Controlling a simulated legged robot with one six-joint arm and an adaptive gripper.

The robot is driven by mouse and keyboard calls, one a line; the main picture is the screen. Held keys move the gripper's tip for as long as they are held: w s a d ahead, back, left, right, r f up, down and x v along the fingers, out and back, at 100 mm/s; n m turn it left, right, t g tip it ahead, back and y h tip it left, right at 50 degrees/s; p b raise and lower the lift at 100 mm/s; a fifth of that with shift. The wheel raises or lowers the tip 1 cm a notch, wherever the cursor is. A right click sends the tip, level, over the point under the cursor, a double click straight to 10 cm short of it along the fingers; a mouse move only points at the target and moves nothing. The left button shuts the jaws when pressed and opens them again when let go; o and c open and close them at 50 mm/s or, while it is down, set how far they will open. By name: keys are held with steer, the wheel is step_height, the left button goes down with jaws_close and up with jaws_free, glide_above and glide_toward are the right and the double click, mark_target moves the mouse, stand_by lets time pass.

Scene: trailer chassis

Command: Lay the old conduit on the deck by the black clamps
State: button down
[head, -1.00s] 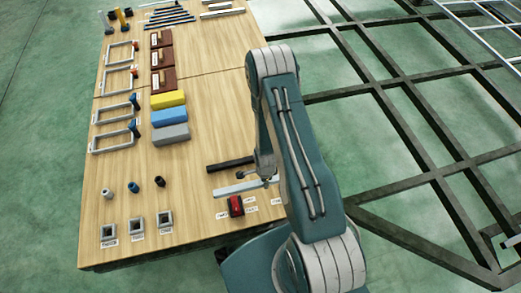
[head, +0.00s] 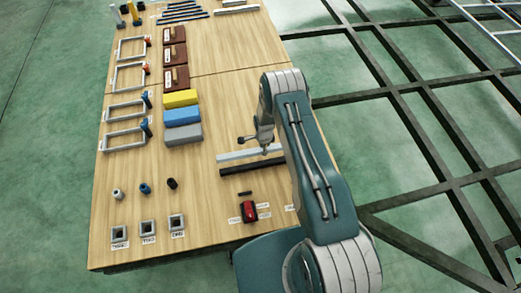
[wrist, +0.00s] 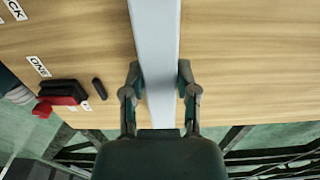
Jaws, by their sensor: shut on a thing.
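A long light grey bar, which I take as the old conduit, (head: 236,155) shows in the head view over the wooden deck, just behind a black bar (head: 248,168). My gripper (head: 266,140) is shut on the grey bar (wrist: 157,35); in the wrist view my two fingers (wrist: 160,80) press its sides. The black bar does not show in the wrist view, so the grey bar likely hides it and hangs above the deck. A small black piece (head: 245,193) lies by the red and black item (head: 249,210). I cannot tell which pieces are the black clamps.
Grey, blue and yellow blocks (head: 181,116) and light frames (head: 124,139) fill the deck's left side. Small cylinders (head: 145,188) and square sockets (head: 148,227) stand at the front left. Dark chassis beams (head: 420,140) lie to the right. The deck's middle is clear.

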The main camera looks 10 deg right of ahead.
steer(key=w+f, duration=0.5)
steer(key=shift+a+f, duration=0.1)
steer(key=shift+f, duration=0.25)
steer(key=shift+w+f, duration=0.15)
steer(key=shift+f, duration=1.55)
steer(key=shift+f, duration=0.1)
steer(key=shift+c, duration=1.9)
jaws_free()
